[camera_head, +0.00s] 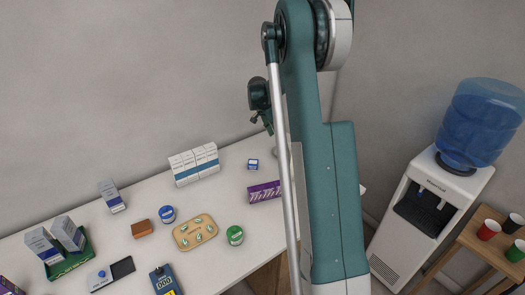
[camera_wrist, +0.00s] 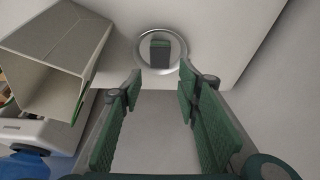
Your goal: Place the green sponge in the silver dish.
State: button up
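In the wrist view a round silver dish (camera_wrist: 141,61) lies on the white counter, past my fingertips. A small dark block with a green upper edge (camera_wrist: 160,52), which looks like the green sponge, sits inside its rim. My gripper (camera_wrist: 161,82) is open, its two green fingers wide apart with nothing between them. The block and dish are beyond the fingertips, not touched by them as far as I can see. In the head view I find neither dish nor sponge; my arm covers that part of the counter.
A large open grey-beige container (camera_wrist: 50,60) stands left of the dish in the wrist view. In the head view boxes (camera_head: 195,165), a tan tray (camera_head: 181,243), a green-lidded jar (camera_head: 235,235) and a purple box (camera_head: 263,192) stand on the counter (camera_head: 215,262). A water cooler (camera_head: 418,215) is at right.

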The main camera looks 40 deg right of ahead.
jog(key=s+a+r+n+t, duration=0.1)
jog(key=s+a+r+n, duration=0.2)
jog(key=s+a+r, duration=0.5)
jog(key=s+a+r+n+t+y, duration=0.1)
jog(key=s+a+r+n+t, duration=0.3)
jog(key=a, duration=0.7)
jog(key=s+a+r+n+g, duration=0.1)
jog(key=s+a+r+n, duration=0.1)
jog(key=a+r, duration=0.7)
jog(key=s+a+f+n+t+y, duration=0.1)
jog(key=s+a+n, duration=0.3)
jog(key=s+a, duration=0.7)
jog(key=s+a+f+n+t+y, duration=0.2)
jog(key=s+a+n, duration=0.3)
jog(key=s+a, duration=0.5)
jog(key=s, duration=0.5)
jog(key=shift+a+f, duration=0.15)
jog(key=shift+a, duration=0.2)
jog(key=shift+s, duration=0.1)
jog(key=shift+f+b, duration=1.85)
jog(key=shift+b, duration=0.05)
